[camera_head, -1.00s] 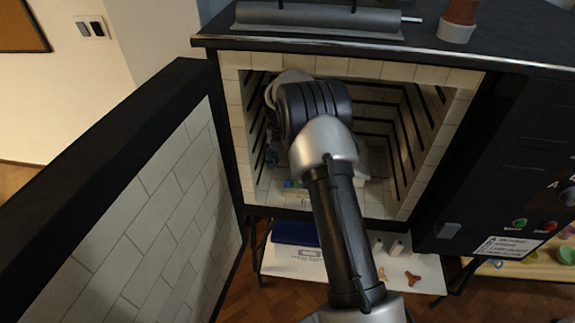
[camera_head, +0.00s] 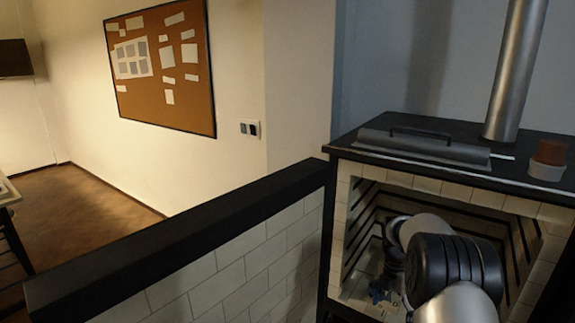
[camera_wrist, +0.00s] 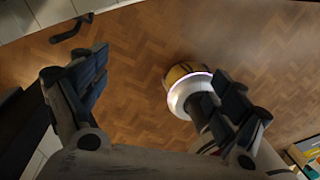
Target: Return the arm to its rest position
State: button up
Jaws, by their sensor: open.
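My arm (camera_head: 452,270) is folded in front of the kiln (camera_head: 450,190) at the lower right of the head view and covers much of its mouth. My gripper (camera_wrist: 158,78) shows in the wrist view with its two dark fingers wide apart and nothing between them. Below it is wooden floor.
The kiln's open door (camera_head: 225,255), black-edged and lined with white tiles, stands out to the left. A flue pipe (camera_head: 515,70) and a small pot (camera_head: 549,160) are on the kiln top. A pinboard (camera_head: 163,65) hangs on the wall. Herringbone floor (camera_wrist: 135,75) lies open below.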

jog(key=s+a+r+m+t, duration=0.1)
jog(key=s+a+r+m, duration=0.25)
jog(key=r, duration=0.35)
jog(key=s+a+r+m+t, duration=0.1)
jog(key=s+a+r+m, duration=0.3)
jog(key=r, duration=0.3)
jog(key=s+a+r+m+t, duration=0.1)
jog(key=s+a+r+m, duration=0.1)
jog(key=s+r+m, duration=0.4)
jog(key=s+a+m+t, duration=0.1)
jog(key=s+a+m, duration=0.2)
jog(key=s, duration=0.6)
jog(key=s+a+r+m+t+y, duration=0.1)
jog(key=s+a+m, duration=0.2)
jog(key=s+m, duration=0.4)
jog(key=s, duration=0.3)
jog(key=shift+s+r+t, duration=0.3)
jog(key=shift+t, duration=0.1)
jog(key=shift+d, duration=0.1)
jog(key=shift+c, duration=0.4)
